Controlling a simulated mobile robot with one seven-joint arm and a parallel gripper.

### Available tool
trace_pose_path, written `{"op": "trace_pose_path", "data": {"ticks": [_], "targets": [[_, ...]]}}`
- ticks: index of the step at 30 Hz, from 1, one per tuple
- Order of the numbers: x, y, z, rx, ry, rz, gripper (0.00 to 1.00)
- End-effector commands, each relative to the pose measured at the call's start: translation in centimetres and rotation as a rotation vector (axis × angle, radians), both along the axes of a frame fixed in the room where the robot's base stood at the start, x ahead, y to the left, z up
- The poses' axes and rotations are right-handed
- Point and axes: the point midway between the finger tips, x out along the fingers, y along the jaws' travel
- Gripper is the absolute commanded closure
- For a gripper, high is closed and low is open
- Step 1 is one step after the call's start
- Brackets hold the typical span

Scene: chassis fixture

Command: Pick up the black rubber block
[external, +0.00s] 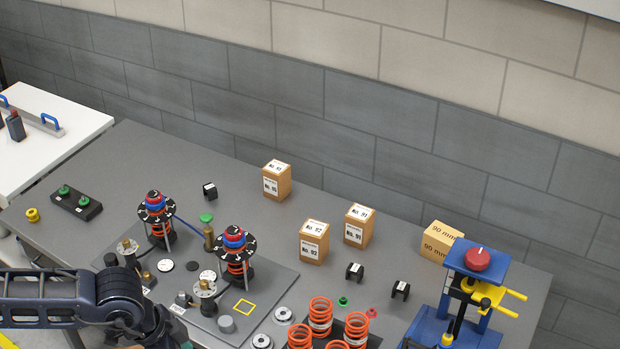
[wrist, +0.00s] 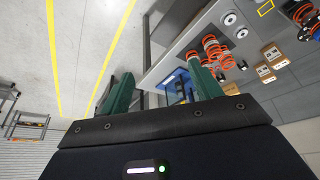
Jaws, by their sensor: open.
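A small black block with a white label (external: 209,191) lies on the grey table behind the spring towers. Two similar black pieces, one left (external: 354,271) and one right (external: 400,289), lie at the middle right and look notched. I cannot tell which of these is the rubber block. My gripper (wrist: 160,72) shows two green fingers in the wrist view, spread apart with nothing between them. It points over the floor and the table's edge, away from these pieces. In the external view my arm is at the lower left and the fingers are not visible.
Two spring towers, left (external: 158,227) and right (external: 235,262), stand on a grey plate. Several numbered boxes, such as one at the back (external: 276,181), stand on the table. Orange springs (external: 320,318) and a blue press (external: 470,290) are at the front right. The table's back left is fairly clear.

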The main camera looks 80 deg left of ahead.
Motion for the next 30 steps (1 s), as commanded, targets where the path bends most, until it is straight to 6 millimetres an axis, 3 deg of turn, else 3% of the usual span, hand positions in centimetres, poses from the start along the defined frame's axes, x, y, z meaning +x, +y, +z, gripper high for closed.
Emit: {"op": "trace_pose_path", "data": {"ticks": [6, 15, 23, 30], "targets": [[5.7, 1.8, 2.3, -0.018, 0.041, 0.079, 0.36], [13.9, 5.3, 4.0, -0.043, 0.093, 0.192, 0.36], [21.1, 9.4, 3.9, -0.064, 0.136, 0.290, 0.36], [27.5, 13.9, 2.5, -0.082, 0.177, 0.382, 0.36]]}}
